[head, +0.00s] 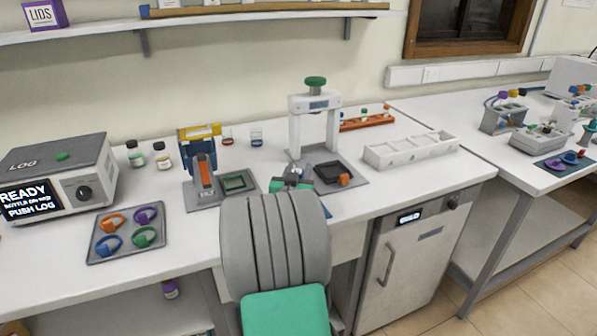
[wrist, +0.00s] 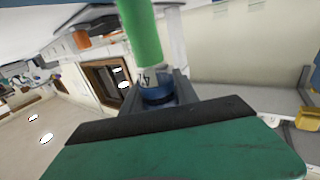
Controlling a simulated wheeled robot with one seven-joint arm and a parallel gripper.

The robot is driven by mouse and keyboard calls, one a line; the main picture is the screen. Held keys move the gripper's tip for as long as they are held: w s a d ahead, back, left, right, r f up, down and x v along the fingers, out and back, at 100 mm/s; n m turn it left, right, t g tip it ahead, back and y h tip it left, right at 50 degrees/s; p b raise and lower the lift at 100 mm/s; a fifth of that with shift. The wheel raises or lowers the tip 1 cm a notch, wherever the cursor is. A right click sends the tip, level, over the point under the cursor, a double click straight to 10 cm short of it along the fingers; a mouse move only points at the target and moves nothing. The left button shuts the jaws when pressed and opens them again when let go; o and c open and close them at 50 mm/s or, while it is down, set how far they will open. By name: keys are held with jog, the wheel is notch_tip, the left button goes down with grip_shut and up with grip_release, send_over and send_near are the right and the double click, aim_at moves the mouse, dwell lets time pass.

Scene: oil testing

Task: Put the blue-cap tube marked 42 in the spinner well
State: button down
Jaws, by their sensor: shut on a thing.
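In the wrist view my gripper (wrist: 165,98) is shut on a tube (wrist: 141,35) with a green body and a dark blue cap. The cap end lies at the jaws. A white label beside the cap shows a 4 and a second digit that is partly cut off. In the head view my own arm hides most of my gripper (head: 292,182); it is near the grey press stand, and the tube cannot be made out there. I cannot pick out the spinner well for certain. A grey device (head: 541,139) stands on the right-hand table.
The press stand (head: 296,123) with a green knob stands close behind my gripper. A white divided tray (head: 411,149) is to its right, and an orange rack (head: 367,121) is behind. A ring tray (head: 104,252) and the LOG box (head: 58,165) are at left.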

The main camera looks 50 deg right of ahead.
jog(key=c, duration=0.9)
grip_release()
jog(key=shift+f, duration=0.1)
